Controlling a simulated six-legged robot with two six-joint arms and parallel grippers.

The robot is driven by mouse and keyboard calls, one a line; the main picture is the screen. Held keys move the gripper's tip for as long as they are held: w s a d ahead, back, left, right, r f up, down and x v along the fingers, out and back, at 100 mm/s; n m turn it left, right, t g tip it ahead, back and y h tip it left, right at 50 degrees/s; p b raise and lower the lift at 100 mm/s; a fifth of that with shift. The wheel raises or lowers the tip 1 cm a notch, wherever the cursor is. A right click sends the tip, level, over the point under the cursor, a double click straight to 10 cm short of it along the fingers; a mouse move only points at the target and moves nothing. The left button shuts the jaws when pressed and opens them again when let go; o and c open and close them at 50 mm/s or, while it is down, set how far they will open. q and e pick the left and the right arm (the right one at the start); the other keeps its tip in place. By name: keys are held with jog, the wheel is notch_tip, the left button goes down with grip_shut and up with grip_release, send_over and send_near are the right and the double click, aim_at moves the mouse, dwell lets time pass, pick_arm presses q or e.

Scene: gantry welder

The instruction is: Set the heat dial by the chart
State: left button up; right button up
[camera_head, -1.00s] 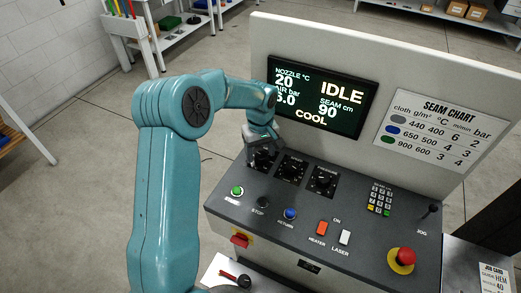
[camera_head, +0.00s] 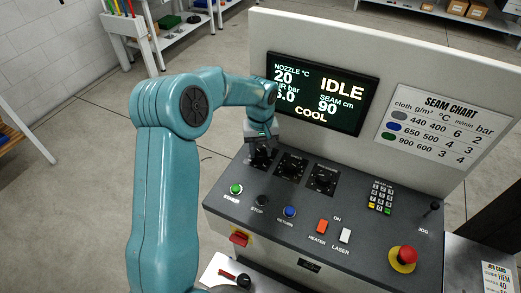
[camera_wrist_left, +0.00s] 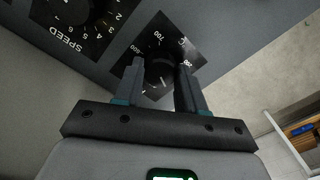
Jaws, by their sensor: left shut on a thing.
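The heat dial (camera_wrist_left: 160,70) is a black knob on a black plate with a white °C scale, at the panel's left end. My left gripper (camera_wrist_left: 160,80) has its two fingers on either side of the knob and is shut on it. In the head view my left gripper (camera_head: 262,150) comes down over the dial and hides most of it. The seam chart (camera_head: 443,125) is a white sheet on the upright board, with rows marked by grey, blue and green dots. The screen (camera_head: 321,93) reads IDLE, COOL, nozzle 20 and seam 90. My right gripper is out of view.
The speed dial (camera_head: 292,167) and pressure dial (camera_head: 325,180) stand close to the right of the heat dial. Buttons, a keypad (camera_head: 381,196), a red emergency stop (camera_head: 403,258) and a jog stick (camera_head: 432,210) fill the rest of the sloped panel.

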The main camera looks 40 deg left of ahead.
pick_arm(q)
jog(key=m, duration=0.3)
jog(key=shift+w+m+b, duration=0.1)
jog(key=shift+m+b, duration=0.2)
jog(key=shift+b, duration=0.1)
jog(key=shift+r+m, duration=0.1)
jog(key=shift+m, duration=1.8)
jog(key=o, duration=0.9)
jog(key=shift+o, duration=0.8)
